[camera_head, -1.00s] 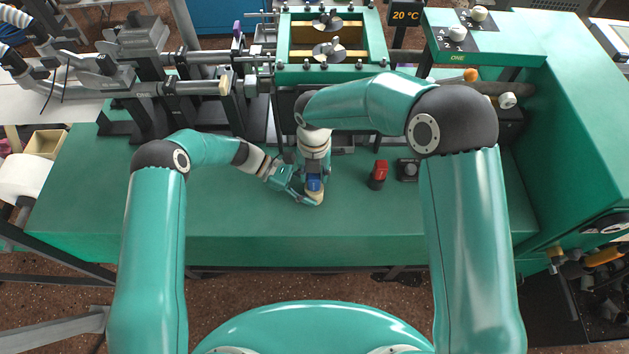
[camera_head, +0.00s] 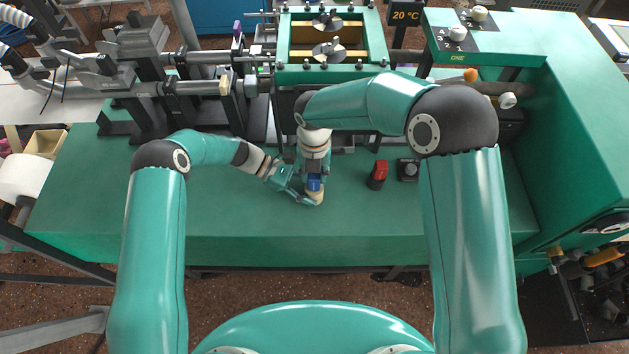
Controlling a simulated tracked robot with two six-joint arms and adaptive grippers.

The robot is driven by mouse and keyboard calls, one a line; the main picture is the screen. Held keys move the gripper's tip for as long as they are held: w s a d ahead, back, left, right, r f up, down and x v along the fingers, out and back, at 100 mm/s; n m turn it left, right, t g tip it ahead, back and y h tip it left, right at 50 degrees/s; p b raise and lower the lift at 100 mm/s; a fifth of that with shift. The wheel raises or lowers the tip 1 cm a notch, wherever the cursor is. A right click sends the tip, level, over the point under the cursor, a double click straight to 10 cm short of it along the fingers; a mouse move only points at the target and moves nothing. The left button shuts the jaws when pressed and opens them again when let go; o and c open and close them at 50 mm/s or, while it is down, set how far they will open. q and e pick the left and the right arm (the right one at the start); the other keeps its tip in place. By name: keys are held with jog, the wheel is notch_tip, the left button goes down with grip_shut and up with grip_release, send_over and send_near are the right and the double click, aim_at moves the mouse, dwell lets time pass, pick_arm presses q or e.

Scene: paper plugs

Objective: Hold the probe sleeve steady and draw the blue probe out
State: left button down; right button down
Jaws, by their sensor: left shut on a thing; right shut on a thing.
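The blue probe (camera_head: 314,184) shows as a small blue piece above the cream probe sleeve (camera_head: 314,197), which stands on the green bench top. My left gripper (camera_head: 308,198) comes in from the left, low down, and is shut on the sleeve. My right gripper (camera_head: 315,178) points down from above and is shut on the blue probe. The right gripper's fingers and wrist hide much of the probe. I cannot tell how much of the probe is inside the sleeve.
A red-topped switch (camera_head: 379,174) and a dark box with a knob (camera_head: 408,169) stand right of the grippers. Machine rails and a green frame (camera_head: 333,70) lie behind. The front of the green bench (camera_head: 250,222) is clear.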

jog(key=shift+r, duration=0.9)
dwell(0.8)
jog(key=shift+r, duration=1.8)
jog(key=shift+r, duration=0.1)
jog(key=shift+r, duration=1.4)
pick_arm(q)
jog(key=shift+c, duration=2.1)
grip_release()
